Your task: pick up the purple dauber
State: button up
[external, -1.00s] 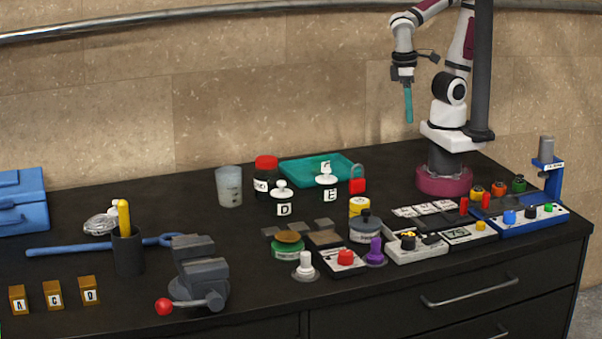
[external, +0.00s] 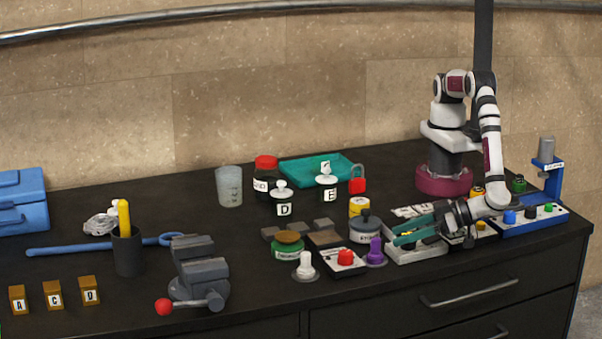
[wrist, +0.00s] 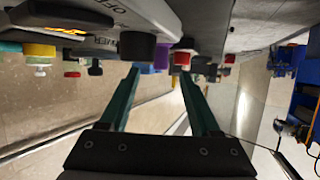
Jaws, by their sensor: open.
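The purple dauber (external: 375,250) stands upright on the bench, on a round base, just right of a small panel with a red knob. My gripper (external: 395,238) is open, with its teal fingers pointing left. The fingertips are close to the right side of the dauber; I cannot tell if they touch it. In the wrist view, a purple part of the dauber (wrist: 162,56) shows beyond and between the two spread fingertips (wrist: 160,73). A dark knob beside it hides some of it.
The control panel (external: 415,255) lies right under my fingers. A grey round tin (external: 365,230) stands behind the dauber. The red-knob panel (external: 343,262) and a white dauber (external: 306,266) stand to its left. The bench front (external: 400,283) is clear.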

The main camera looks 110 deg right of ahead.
aim_at(378, 241)
jog(key=x, duration=0.7)
jog(key=shift+w+r, duration=0.1)
jog(key=shift+r, duration=0.05)
grip_shut()
